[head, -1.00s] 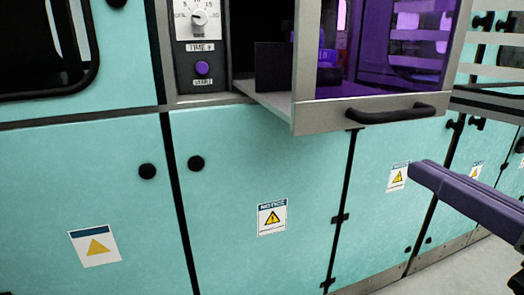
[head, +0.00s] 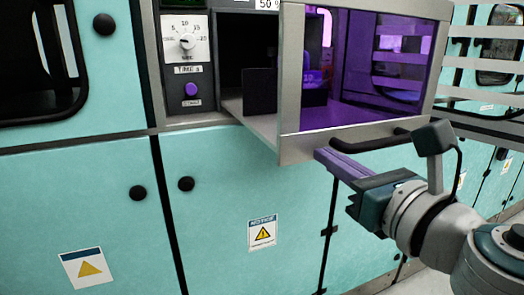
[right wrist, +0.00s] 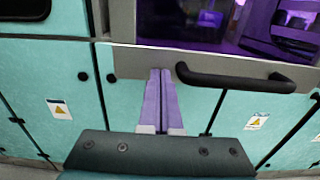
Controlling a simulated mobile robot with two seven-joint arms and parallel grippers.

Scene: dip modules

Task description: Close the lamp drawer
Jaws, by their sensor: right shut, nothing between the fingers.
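The lamp drawer (head: 290,149) stands pulled out of the cabinet in the head view, with a grey frame, a purple tinted window and a black bar handle (head: 368,144). The handle also shows in the right wrist view (right wrist: 235,80), to the right of the fingers. My right gripper (head: 322,156) is shut and empty, its purple fingers pointing at the lower part of the drawer front, just below and left of the handle. In the right wrist view the fingers (right wrist: 160,72) lie side by side. I cannot tell whether the tips touch the front. My left gripper is not in view.
A control panel with a timer dial (head: 185,42) and a purple button (head: 191,90) is left of the drawer. Teal cabinet doors with black knobs (head: 186,184) and a notice label (head: 262,233) fill the space below.

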